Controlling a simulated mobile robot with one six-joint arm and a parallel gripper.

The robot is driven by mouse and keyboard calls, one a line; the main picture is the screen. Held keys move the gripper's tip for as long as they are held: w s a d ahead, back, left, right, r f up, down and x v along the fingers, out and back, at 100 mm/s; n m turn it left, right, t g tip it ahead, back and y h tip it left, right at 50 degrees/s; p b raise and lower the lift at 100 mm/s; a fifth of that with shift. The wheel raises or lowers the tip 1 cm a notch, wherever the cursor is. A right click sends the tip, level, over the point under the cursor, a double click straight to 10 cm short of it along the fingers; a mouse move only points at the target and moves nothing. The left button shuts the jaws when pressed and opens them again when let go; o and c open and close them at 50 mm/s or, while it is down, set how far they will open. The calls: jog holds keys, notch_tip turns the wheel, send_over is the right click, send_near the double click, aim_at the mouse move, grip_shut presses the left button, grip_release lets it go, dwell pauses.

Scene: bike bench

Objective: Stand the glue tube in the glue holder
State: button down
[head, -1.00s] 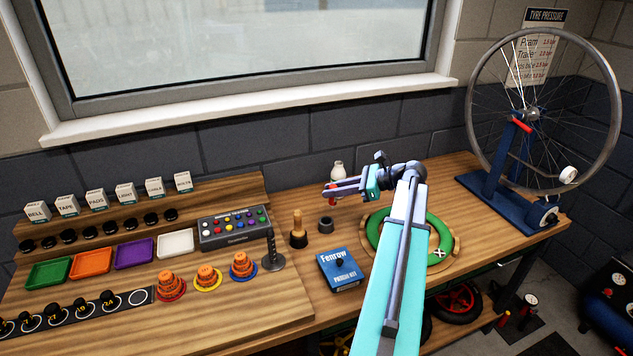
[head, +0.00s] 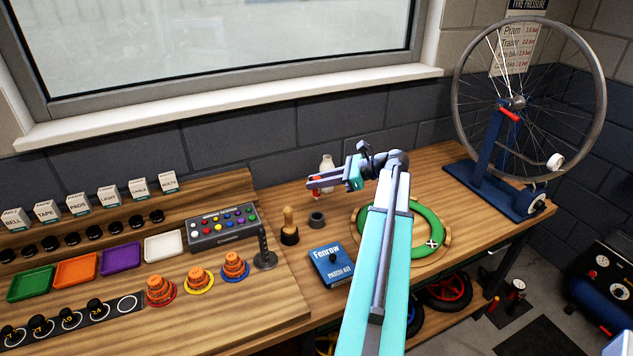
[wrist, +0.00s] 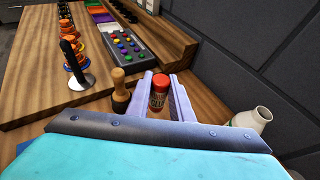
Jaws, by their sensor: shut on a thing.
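The glue tube (wrist: 160,92), with a red cap and a printed label, stands roughly upright between the two fingers of my gripper (wrist: 162,88) in the wrist view. My gripper is shut on it. In the head view my gripper (head: 311,184) reaches left above the bench, and the tube (head: 317,191) shows as a small red piece at its fingers. A small dark round cup (head: 317,219), which looks like the glue holder, stands on the bench below the tube. Its inside is hard to make out. In the wrist view the holder is not clearly visible.
A wooden-handled tool in a dark base (head: 289,228) stands just left of the cup. A blue patch kit box (head: 331,267) lies in front. A white bottle (head: 327,164) stands behind my gripper. A green ring (head: 427,228) lies to the right, partly behind my arm.

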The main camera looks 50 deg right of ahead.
aim_at(318, 196)
jog(key=shift+f+b, duration=2.95)
jog(key=shift+s+p, duration=0.1)
jog(key=shift+p, duration=0.45)
jog(key=shift+f+b, duration=0.4)
jog(key=shift+f, duration=1.9)
dwell(0.9)
jog(key=c, duration=1.5)
grip_release()
jog(key=shift+d, duration=0.1)
jog(key=b+v, duration=0.2)
jog(key=v, duration=1.1)
jog(key=shift+s+r, duration=0.15)
jog(key=shift+s, duration=0.1)
